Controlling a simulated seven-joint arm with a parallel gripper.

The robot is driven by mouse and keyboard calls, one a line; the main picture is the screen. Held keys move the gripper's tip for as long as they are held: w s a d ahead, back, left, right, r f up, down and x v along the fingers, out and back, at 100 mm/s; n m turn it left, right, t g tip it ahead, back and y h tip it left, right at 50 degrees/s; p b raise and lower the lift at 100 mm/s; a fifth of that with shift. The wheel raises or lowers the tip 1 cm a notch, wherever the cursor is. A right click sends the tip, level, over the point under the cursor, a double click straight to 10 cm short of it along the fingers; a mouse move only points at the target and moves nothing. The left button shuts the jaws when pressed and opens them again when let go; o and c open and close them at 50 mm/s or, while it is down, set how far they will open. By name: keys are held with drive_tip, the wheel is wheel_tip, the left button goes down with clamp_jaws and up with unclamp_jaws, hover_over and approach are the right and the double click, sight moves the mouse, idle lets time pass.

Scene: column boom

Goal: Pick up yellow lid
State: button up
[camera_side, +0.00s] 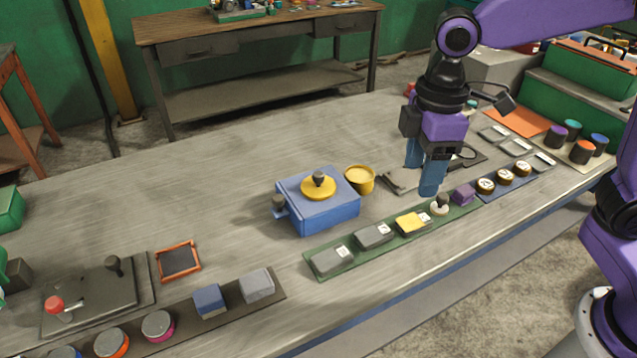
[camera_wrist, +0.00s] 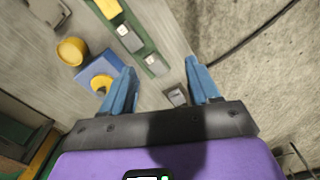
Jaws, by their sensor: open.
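The yellow lid (camera_side: 318,190) is a round disc with a dark knob, lying on top of a blue box (camera_side: 330,216) on the grey bench. In the wrist view the lid (camera_wrist: 101,84) sits on the blue box (camera_wrist: 90,70), close beside my left finger, which hides part of the box. My gripper (camera_side: 427,178) has blue fingers pointing down, apart and empty. In the side view it is to the right of the lid, past the yellow cup. It also shows in the wrist view (camera_wrist: 161,70).
A yellow cup (camera_side: 359,179) stands right next to the blue box. A green strip (camera_side: 385,255) with several blocks runs along the front. A dark lever panel (camera_side: 95,295) is at the left. The bench behind the box is clear.

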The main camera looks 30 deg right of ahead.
drive_tip(key=w+a+r, duration=0.1)
drive_tip(key=w+a, duration=0.4)
drive_tip(key=w, duration=0.9)
drive_tip(key=n, duration=0.1)
approach(319, 174)
wheel_tip(319, 174, down, 10)
drive_tip(key=shift+w+a+f, duration=0.1)
drive_tip(key=shift+w+f, duration=0.05)
drive_tip(key=shift+w, duration=0.05)
clamp_jaws()
